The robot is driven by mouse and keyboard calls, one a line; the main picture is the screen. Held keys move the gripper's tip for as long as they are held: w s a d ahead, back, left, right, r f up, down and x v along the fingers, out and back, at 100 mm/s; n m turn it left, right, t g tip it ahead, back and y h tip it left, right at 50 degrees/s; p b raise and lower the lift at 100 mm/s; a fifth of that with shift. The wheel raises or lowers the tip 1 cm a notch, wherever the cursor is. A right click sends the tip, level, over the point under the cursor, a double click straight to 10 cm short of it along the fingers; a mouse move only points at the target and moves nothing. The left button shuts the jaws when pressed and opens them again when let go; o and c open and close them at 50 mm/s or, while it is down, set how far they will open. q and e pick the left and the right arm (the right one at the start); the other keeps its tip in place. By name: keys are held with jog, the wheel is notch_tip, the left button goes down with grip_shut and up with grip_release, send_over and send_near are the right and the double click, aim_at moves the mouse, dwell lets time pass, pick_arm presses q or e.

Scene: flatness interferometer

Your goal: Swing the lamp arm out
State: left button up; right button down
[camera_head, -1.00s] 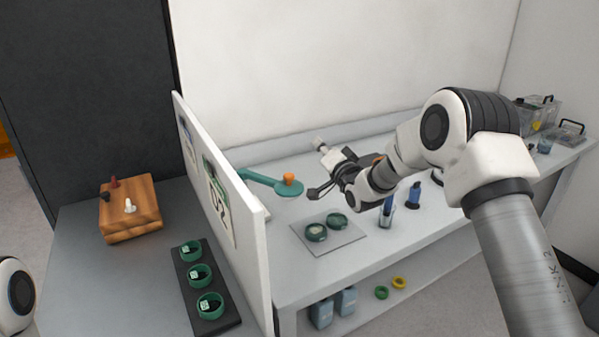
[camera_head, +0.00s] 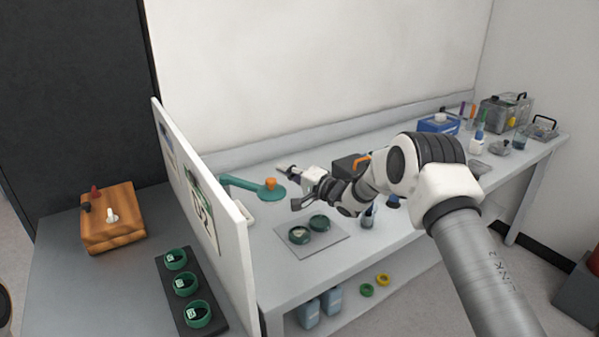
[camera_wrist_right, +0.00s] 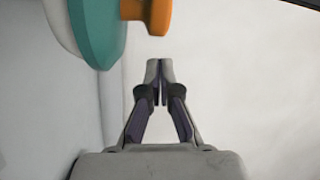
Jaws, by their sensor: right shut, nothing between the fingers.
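The teal lamp arm (camera_head: 240,182) lies low over the bench beside the white partition. An orange knob (camera_head: 270,184) stands on its rounded end. My right gripper (camera_head: 283,168) points left and appears just behind and to the right of the knob. In the right wrist view its two fingers (camera_wrist_right: 160,68) are together and empty. The orange knob (camera_wrist_right: 155,14) is just beyond the fingertips, with a small gap, and the teal end (camera_wrist_right: 98,30) is to its left. How high the fingertips are against the knob is unclear. My left gripper is out of view.
The white partition (camera_head: 235,245) stands left of the lamp arm. A grey mat (camera_head: 335,239) with two dark green round pieces lies in front. A black box (camera_head: 350,165) with an orange part is behind my wrist.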

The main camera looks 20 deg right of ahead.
aim_at(280, 188)
jog(key=s+a, duration=0.2)
jog(key=s, duration=0.1)
jog(key=shift+f+p, duration=0.2)
jog(key=shift+p, duration=0.15)
jog(key=shift+w, duration=0.1)
jog(key=shift+w+f, duration=0.1)
jog(key=shift+s+a+m+t+h, duration=0.3)
jog(key=shift+s+a+m+h, duration=0.1)
jog(key=shift+s+a+h, duration=0.15)
jog(key=s+a+m+t+h+b, duration=0.1)
jog(key=s+a+m+h+b, duration=0.1)
jog(key=a, duration=0.4)
jog(key=shift+s+a+h, duration=0.4)
jog(key=shift+s+h, duration=0.45)
jog(key=shift+s, duration=0.15)
jog(key=shift+a+f, duration=0.1)
jog(key=shift+f, duration=0.05)
